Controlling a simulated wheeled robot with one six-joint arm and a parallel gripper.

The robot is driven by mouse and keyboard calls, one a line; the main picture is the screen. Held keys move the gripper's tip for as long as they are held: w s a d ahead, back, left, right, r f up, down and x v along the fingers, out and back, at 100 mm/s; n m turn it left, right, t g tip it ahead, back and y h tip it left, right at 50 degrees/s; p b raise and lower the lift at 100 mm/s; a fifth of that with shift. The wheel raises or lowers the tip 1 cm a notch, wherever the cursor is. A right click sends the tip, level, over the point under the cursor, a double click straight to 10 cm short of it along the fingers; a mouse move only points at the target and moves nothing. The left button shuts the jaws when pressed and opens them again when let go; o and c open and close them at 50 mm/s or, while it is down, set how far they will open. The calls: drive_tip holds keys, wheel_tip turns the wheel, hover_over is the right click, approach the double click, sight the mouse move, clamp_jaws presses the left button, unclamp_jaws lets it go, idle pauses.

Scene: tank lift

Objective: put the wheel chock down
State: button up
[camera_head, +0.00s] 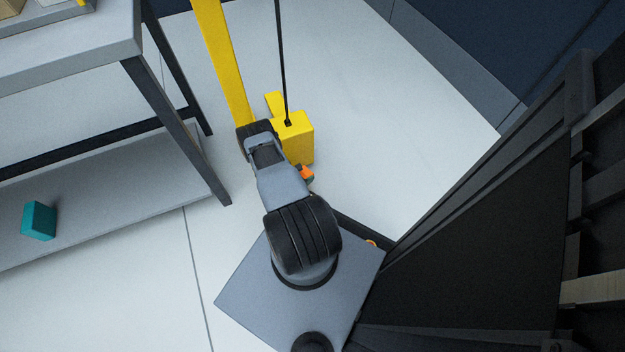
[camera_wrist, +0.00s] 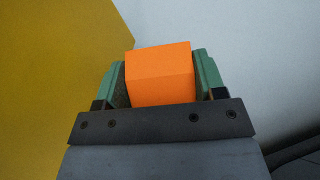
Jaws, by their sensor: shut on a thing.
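The wheel chock (camera_wrist: 160,75) is an orange block held between the two green fingers of my gripper (camera_wrist: 160,80) in the wrist view. The fingers touch it on its left and right sides. In the head view, a small orange part of the chock (camera_head: 306,173) shows beside my arm, just in front of the yellow block. Most of it and my gripper are hidden there by my arm. Whether the chock touches the floor I cannot tell.
A yellow block (camera_head: 297,139) with a dark rod stands near my gripper, next to a tall yellow post (camera_head: 222,60). A grey table (camera_head: 75,50) with a lower shelf (camera_head: 100,200) holding a teal block (camera_head: 39,220) is at left. Pale floor (camera_head: 400,110) lies clear at right.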

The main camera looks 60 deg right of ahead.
drive_tip(key=d+f+b, duration=0.1)
drive_tip(key=d+f, duration=0.1)
drive_tip(key=d+f+b, duration=0.1)
drive_tip(key=d+f, duration=0.1)
drive_tip(key=s+d+f+b, duration=0.1)
drive_tip(key=f, duration=0.1)
drive_tip(key=shift+d+f+b, duration=0.15)
drive_tip(key=shift+d+b, duration=0.2)
drive_tip(key=shift+d, duration=0.05)
drive_tip(key=shift+d+f+b, duration=0.2)
drive_tip(key=shift+f+b, duration=0.7)
drive_tip(key=shift+f, duration=0.7)
drive_tip(key=shift+s+f, duration=0.1)
drive_tip(key=shift+f, duration=0.05)
drive_tip(key=o, duration=1.1)
drive_tip(key=shift+c, duration=0.2)
drive_tip(key=shift+a+r, duration=0.3)
drive_tip(key=shift+r, duration=0.05)
drive_tip(key=p+v, duration=0.4)
drive_tip(key=v, duration=0.7)
drive_tip(key=shift+a+p, duration=0.2)
drive_tip(key=shift+p, duration=0.1)
